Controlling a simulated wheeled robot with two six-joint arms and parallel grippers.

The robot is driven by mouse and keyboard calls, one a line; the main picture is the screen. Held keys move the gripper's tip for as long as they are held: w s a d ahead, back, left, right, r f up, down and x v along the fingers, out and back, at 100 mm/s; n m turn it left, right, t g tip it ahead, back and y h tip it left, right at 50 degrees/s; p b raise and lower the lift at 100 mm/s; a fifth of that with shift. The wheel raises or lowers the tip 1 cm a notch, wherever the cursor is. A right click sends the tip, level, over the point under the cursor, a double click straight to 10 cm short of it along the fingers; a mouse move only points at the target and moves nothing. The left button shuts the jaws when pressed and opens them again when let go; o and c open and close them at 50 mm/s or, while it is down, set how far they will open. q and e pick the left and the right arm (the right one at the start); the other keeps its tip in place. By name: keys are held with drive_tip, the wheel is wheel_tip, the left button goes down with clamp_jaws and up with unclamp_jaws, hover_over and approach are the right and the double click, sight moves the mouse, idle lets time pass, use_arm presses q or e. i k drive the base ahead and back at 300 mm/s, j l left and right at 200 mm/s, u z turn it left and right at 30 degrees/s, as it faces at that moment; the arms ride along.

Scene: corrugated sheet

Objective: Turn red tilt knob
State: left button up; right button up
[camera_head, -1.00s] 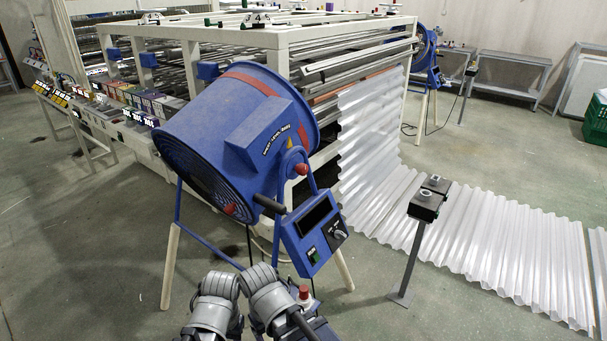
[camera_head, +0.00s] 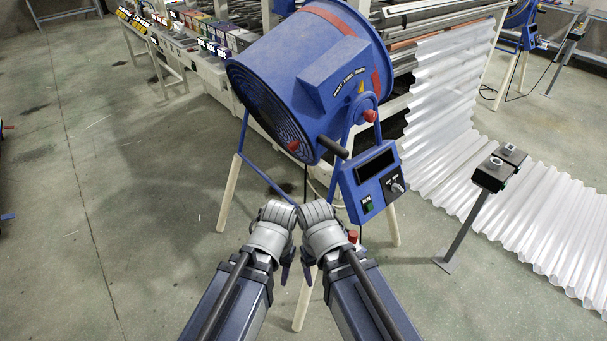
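A blue drum fan (camera_head: 318,75) stands tilted on a frame with pale legs. A red knob (camera_head: 370,116) sits at its side pivot, above the control box. A second red knob (camera_head: 293,146) is at the lower front rim. I cannot tell from looks alone which one is the tilt knob. My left gripper (camera_head: 284,274) and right gripper (camera_head: 308,274) are close together below the fan, apart from both knobs. Their dark fingertips are small and partly hidden by the wrists, so their opening is unclear.
A blue control box (camera_head: 370,182) with a screen and dial hangs on the fan frame. A black box on a post (camera_head: 492,174) and corrugated sheet (camera_head: 545,210) lie to the right. A white machine frame stands behind.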

sight(370, 116)
drive_tip(key=i+l+z, duration=0.1)
drive_tip(key=l, duration=0.25)
drive_tip(key=l+z, duration=0.15)
drive_tip(key=l, duration=0.2)
drive_tip(key=i+l+z, duration=0.1)
drive_tip(key=l, duration=0.2)
drive_tip(key=i+l+z, duration=0.1)
drive_tip(key=l, duration=0.25)
drive_tip(key=i, duration=0.1)
